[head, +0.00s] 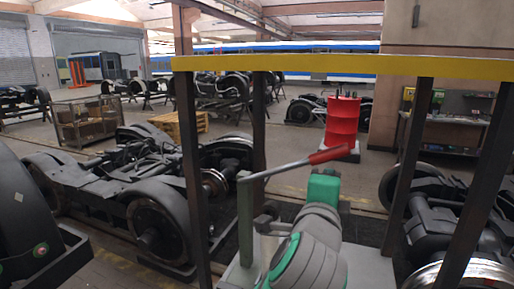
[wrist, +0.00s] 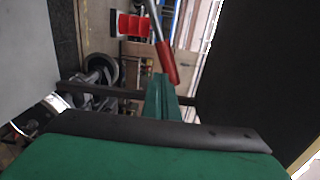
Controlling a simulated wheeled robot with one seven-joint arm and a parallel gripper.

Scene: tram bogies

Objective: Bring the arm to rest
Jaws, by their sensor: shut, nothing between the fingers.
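My gripper shows in the wrist view as a narrow green wedge (wrist: 162,88), its fingers together and nothing between them. In the head view my grey and green arm rises from the lower middle, and the green part at its far end (head: 323,186) is just below a red lever grip (head: 330,153). The grip is on a grey lever reaching right from a post. In the wrist view the red grip (wrist: 167,64) is just beyond the fingertips; contact cannot be told. The fingertips are not clear in the head view.
A dark frame with a yellow top bar (head: 330,67) stands around the arm, its posts on both sides. A bogie (head: 140,185) stands left, another (head: 445,215) right. A red drum (head: 342,122) and a workbench (head: 445,130) stand behind. Open floor lies farther back.

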